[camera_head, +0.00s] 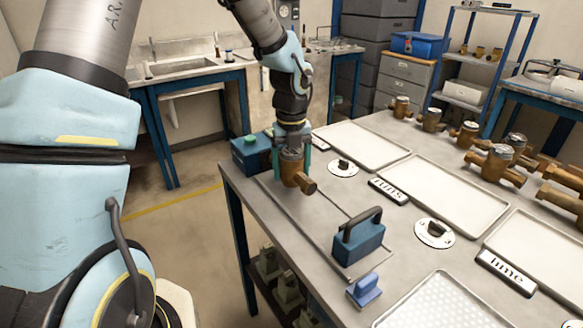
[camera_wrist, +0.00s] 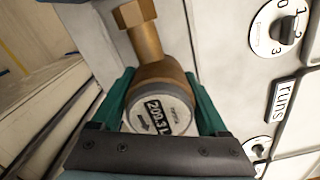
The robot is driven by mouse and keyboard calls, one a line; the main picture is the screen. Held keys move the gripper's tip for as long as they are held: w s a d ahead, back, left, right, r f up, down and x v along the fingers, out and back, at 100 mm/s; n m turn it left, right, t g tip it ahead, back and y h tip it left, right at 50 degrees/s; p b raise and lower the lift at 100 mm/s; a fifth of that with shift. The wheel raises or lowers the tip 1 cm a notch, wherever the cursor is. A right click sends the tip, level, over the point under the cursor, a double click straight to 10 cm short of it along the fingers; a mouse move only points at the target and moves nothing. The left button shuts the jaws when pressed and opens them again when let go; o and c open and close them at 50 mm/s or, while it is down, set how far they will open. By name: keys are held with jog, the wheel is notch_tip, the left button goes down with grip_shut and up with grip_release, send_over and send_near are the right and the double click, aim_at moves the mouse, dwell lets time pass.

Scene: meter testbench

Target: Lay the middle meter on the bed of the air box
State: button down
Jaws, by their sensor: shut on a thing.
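My gripper (camera_head: 291,158) is shut on a brass meter (camera_head: 297,176), with one teal finger on each side of its round body. In the wrist view the meter (camera_wrist: 146,43) shows its grey-rimmed dial, and a brass pipe end with a hex nut points up and left. In the head view the meter hangs near the left end of the air box's bed (camera_head: 318,218), a flat strip on the table. A teal block (camera_head: 250,154) stands at the bed's far end, and a teal block with a dark handle (camera_head: 359,236) at its near end. Any gap under the meter is unclear.
White trays (camera_head: 361,144) lie right of the bed, with dial knobs (camera_head: 343,167) and a "runs" label (camera_head: 388,191) between. Several brass meters (camera_head: 493,163) stand along the right side. A small blue block (camera_head: 363,291) sits at the table's front edge.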

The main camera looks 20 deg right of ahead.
aim_at(291, 150)
jog(key=shift+f+b, duration=0.35)
jog(key=shift+f, duration=0.5)
dwell(0.3)
grip_release()
dwell(0.5)
notch_tip(291, 150, up, 7)
jog(key=p, duration=0.7)
dwell(0.6)
